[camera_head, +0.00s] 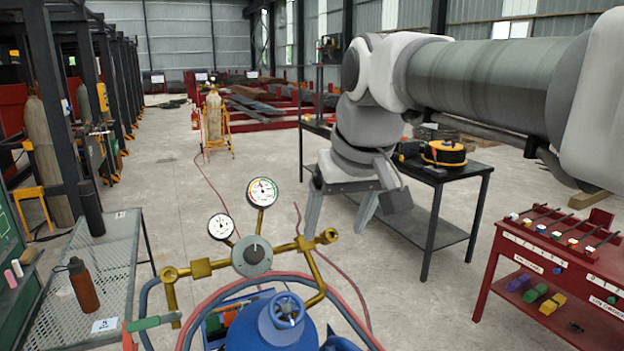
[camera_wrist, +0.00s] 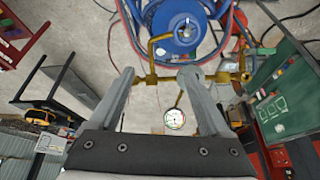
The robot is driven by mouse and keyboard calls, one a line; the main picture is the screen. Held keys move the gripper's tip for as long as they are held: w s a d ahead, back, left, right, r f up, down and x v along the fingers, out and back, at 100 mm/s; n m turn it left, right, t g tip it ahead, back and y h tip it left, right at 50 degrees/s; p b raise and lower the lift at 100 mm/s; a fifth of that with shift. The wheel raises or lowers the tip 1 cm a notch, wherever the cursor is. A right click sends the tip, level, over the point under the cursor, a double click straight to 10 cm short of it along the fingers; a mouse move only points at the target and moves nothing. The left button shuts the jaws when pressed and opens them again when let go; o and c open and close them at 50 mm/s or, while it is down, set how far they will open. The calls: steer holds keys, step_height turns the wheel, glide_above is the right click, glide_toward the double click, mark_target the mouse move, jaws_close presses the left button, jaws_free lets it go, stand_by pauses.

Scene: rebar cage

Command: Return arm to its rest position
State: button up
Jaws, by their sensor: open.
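My arm reaches in from the upper right in the head view, with its elbow bent down. My gripper (camera_head: 339,218) hangs at the end of it, fingers pointing down. The two fingers are apart with nothing between them. In the head view the gripper is to the right of and behind the brass manifold (camera_head: 252,256) on the blue cylinder (camera_head: 270,325). I cannot tell the exact distance between them.
A dark table (camera_head: 430,232) with an orange-black reel (camera_head: 443,152) stands behind my gripper. A red tool bench (camera_head: 540,285) is at the right. A mesh table (camera_head: 100,255) with a brown bottle (camera_head: 84,285) is at the left. Hoses loop around the cylinder. Open floor lies in the middle.

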steer(key=s+d+f+m+h, duration=0.1)
steer(key=s+d+f+m, duration=0.2)
steer(key=s+d+f, duration=0.7)
steer(key=s+f, duration=0.3)
steer(key=s, duration=0.2)
steer(key=shift+d+t+h, duration=0.3)
steer(key=shift+d+t, duration=0.05)
steer(key=shift+t, duration=0.05)
steer(key=shift+a+f, duration=0.1)
stand_by(1.2)
